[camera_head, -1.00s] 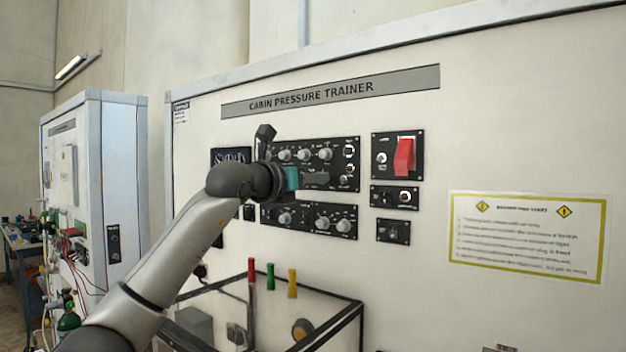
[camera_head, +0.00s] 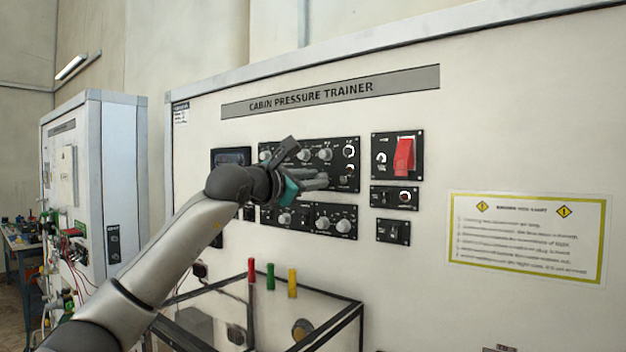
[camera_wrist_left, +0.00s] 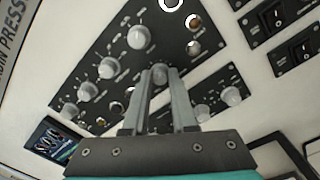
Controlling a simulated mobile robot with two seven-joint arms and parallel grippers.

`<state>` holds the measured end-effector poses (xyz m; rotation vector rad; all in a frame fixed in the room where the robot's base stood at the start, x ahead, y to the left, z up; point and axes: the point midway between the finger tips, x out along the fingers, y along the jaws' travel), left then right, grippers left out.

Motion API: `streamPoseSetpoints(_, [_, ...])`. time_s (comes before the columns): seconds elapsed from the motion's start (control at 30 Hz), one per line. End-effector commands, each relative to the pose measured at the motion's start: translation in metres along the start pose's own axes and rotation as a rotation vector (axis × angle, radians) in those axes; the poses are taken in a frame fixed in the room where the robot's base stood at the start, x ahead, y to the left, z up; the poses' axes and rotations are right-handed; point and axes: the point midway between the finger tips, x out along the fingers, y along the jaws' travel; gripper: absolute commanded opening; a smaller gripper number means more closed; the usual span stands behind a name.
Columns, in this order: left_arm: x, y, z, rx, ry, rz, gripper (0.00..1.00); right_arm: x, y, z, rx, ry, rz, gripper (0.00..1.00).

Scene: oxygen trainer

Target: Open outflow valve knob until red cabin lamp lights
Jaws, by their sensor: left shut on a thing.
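The Cabin Pressure Trainer panel carries a black upper control plate (camera_head: 335,160) with several grey knobs. My left gripper (camera_head: 325,181) reaches it from the left, at the plate's lower part. In the left wrist view its two fingers (camera_wrist_left: 159,92) are shut on a grey knob (camera_wrist_left: 158,73) at the plate's lower edge. The fingers largely cover this knob in the head view. Knob labels are too small to read. My right gripper is not in view.
A red switch guard (camera_head: 404,155) stands out right of the control plate. A lower knob plate (camera_head: 335,220) lies just under my gripper. A framed clear box (camera_head: 320,328) with red, green and yellow handles stands below. A digital display (camera_wrist_left: 58,140) sits beside the plate.

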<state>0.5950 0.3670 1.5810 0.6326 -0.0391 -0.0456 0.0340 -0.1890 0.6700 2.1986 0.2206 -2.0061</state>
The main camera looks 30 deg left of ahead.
Motion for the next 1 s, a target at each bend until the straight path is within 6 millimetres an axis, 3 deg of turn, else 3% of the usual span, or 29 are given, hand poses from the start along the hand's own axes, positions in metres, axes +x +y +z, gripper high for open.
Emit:
streamPoseSetpoints(0.4, [-0.0002, 0.0001, -0.0001, 0.206, -0.006, -0.001, 0.0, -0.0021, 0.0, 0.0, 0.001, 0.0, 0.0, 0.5])
streamPoseSetpoints(1.0, [-0.0001, 0.0, 0.0001, 0.239, -0.009, -0.001, 0.0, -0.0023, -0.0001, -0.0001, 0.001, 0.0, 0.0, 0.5])
